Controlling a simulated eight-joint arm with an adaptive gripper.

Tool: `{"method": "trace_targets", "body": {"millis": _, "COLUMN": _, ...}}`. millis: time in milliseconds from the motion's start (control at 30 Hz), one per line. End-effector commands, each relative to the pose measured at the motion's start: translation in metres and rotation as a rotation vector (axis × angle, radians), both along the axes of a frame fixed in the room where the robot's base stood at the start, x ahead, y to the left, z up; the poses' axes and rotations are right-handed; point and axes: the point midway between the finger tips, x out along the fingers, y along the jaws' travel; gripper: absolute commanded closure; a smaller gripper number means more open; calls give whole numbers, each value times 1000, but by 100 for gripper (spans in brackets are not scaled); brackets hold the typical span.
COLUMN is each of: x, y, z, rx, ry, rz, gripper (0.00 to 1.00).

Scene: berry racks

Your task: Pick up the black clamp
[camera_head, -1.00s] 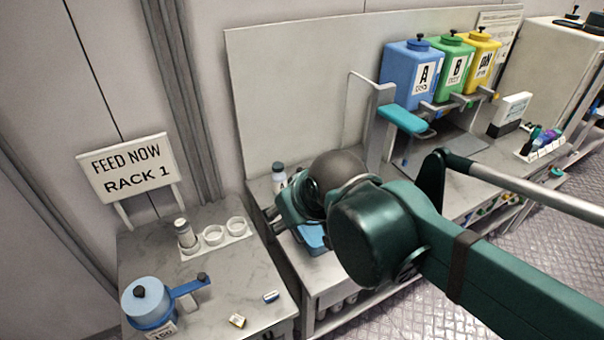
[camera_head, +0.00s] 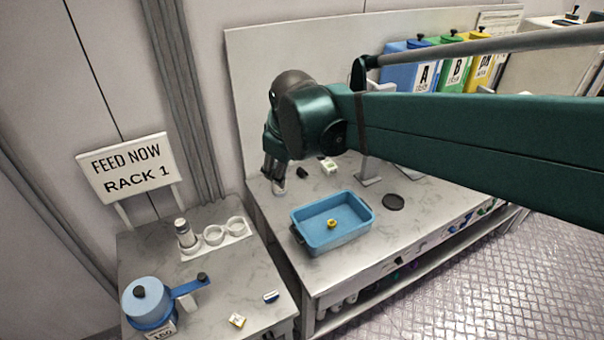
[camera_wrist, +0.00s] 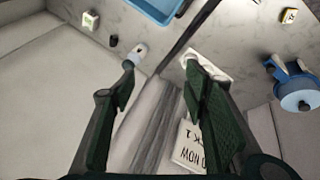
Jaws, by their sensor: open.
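A small black object (camera_head: 302,172), perhaps the black clamp, lies on the marble bench near the back panel. It also shows in the wrist view (camera_wrist: 113,40), too small to make out its shape. My gripper (camera_head: 271,170) points down at the bench's back left corner, left of the black object. In the wrist view my gripper (camera_wrist: 160,68) is open, its fingers wide apart with nothing between them. A small white bottle (camera_head: 279,186) stands just below the gripper, by the left fingertip in the wrist view (camera_wrist: 138,52).
A blue tray (camera_head: 366,205) with a yellow item inside sits on the bench. The left table holds a ring rack (camera_head: 240,230) and blue pot (camera_head: 147,302). My arm crosses the right side.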

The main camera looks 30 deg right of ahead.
Motion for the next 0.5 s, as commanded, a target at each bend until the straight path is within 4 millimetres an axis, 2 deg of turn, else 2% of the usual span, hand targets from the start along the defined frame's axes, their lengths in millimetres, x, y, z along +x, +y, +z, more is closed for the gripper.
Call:
{"method": "trace_targets", "body": {"millis": 100, "x": 21, "y": -9, "z": -1, "rx": -36, "ry": 24, "rz": 47, "gripper": 55}}
{"method": "trace_targets", "body": {"millis": 500, "x": 85, "y": -36, "z": -17, "rx": -149, "ry": 112, "rz": 215, "gripper": 55}}
